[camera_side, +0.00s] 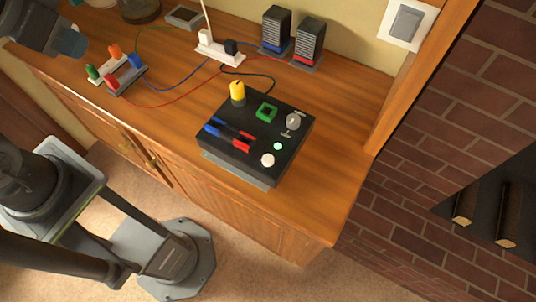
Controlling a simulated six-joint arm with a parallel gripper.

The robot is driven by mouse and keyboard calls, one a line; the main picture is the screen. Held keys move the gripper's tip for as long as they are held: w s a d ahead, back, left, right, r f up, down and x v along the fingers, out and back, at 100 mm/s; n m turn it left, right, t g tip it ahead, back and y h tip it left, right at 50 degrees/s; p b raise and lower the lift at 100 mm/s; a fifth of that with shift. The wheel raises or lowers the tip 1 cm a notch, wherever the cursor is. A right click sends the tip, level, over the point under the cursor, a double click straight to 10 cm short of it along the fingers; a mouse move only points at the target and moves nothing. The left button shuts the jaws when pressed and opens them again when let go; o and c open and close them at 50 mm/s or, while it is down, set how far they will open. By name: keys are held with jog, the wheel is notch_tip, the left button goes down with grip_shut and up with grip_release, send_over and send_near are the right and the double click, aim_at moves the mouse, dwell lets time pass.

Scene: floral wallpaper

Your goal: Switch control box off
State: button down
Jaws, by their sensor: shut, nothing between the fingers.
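The black control box (285,152) sits on the wooden cabinet top, near its front edge. It carries a yellow knob (237,91), a green square frame (267,112), a grey knob (293,121) and a white round button (267,160). A small round light (278,146) glows green. Two sliders with blue and red parts (240,143) lie at its left. My arm links show at the left, apart from the box. My gripper is not in view.
A block with coloured plugs (126,77) stands left, wired to a white power strip (220,51). Two finned modules (311,40) stand at the back. A wall switch (407,22) is at upper right. A brick wall (420,190) lies right. Cabinet top around the box is mostly clear.

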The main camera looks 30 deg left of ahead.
dwell(0.9)
jog(key=n+t+h, duration=0.3)
jog(key=n+h, duration=0.1)
jog(key=n, duration=1.8)
send_over(268, 161)
notch_tip(268, 161, down, 17)
jog(key=shift+r, duration=0.15)
jog(key=shift+f, duration=4.4)
jog(key=shift+f, duration=0.15)
